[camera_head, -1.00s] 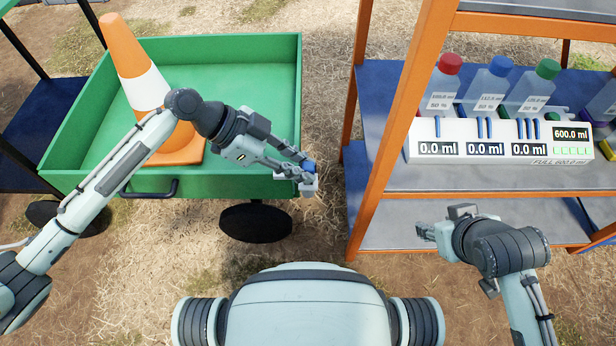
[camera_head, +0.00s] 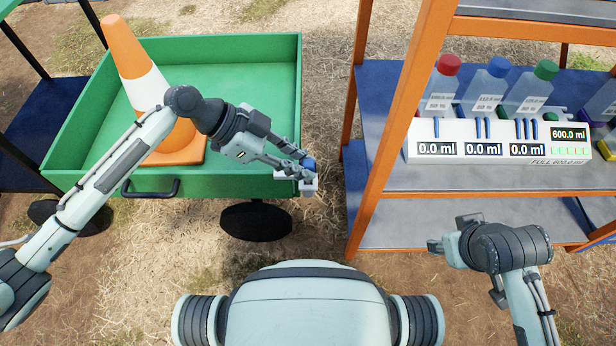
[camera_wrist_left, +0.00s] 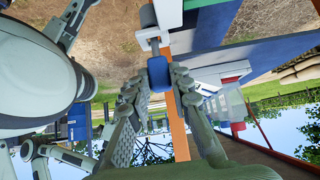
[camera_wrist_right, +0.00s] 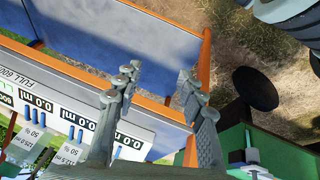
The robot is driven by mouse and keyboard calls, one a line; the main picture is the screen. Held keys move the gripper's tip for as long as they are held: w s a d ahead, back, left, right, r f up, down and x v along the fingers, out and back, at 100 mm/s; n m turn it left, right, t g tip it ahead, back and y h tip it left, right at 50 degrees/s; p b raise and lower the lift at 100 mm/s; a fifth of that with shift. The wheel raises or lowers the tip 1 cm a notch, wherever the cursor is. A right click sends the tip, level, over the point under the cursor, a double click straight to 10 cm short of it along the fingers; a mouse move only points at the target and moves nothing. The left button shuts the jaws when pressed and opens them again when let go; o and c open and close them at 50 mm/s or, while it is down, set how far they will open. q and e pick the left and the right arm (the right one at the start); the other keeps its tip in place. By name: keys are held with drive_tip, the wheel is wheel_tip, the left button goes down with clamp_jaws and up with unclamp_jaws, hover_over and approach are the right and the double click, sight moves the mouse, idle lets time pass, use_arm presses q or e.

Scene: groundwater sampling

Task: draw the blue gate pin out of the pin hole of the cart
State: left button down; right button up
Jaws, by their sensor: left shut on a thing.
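The green cart (camera_head: 235,185) stands at the left, with a white bracket (camera_head: 309,186) at its near right corner. The blue gate pin (camera_head: 309,164) has its blue head at that bracket. My left gripper (camera_head: 299,168) is shut on the blue head, which shows between its fingertips in the left wrist view (camera_wrist_left: 158,73). Beyond the head there, the white bracket (camera_wrist_left: 151,39) and a grey rod show; how deep the shaft sits cannot be told. My right gripper (camera_head: 433,247) is empty, low in front of the rack; its fingers are apart in the right wrist view (camera_wrist_right: 157,85).
An orange and white cone (camera_head: 139,70) stands in the cart. To the right, an orange-framed rack (camera_head: 390,130) holds several capped bottles and a white meter unit (camera_head: 480,150). A strip of bare ground (camera_head: 325,90) separates cart and rack.

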use_arm(q)
drive_tip(key=shift+r, duration=0.2)
drive_tip(key=shift+r+p, duration=2.65)
drive_tip(key=shift+r, duration=0.2)
use_arm(e)
wheel_tip(320, 180, down, 12)
drive_tip(key=g, duration=0.1)
drive_tip(key=shift+w+d+y, duration=0.2)
drive_tip(key=shift+w+y, duration=0.05)
drive_tip(key=shift+y, duration=0.05)
